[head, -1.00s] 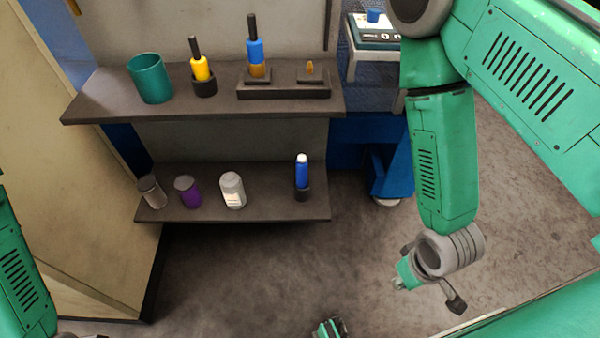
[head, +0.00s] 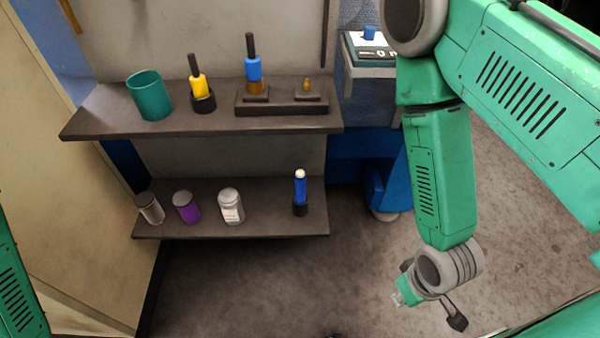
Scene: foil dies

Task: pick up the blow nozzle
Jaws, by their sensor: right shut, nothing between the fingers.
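A slim blue piece with a white tip (head: 300,187) stands upright in a small dark holder at the right of the lower shelf. It may be the blow nozzle, but I cannot tell for sure. My right gripper (head: 430,293) hangs over the floor, to the right of and lower in the picture than the shelves. It is shut and empty, apart from everything on the shelves. My left gripper is out of view; only a green part of my left arm shows at the left edge.
The upper shelf (head: 205,122) holds a teal cup (head: 149,96), a yellow tool (head: 198,87) in a holder and a blue tool (head: 253,68) on a dark rack. Several small jars stand on the lower shelf (head: 265,218). A scale-like device (head: 370,48) stands behind.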

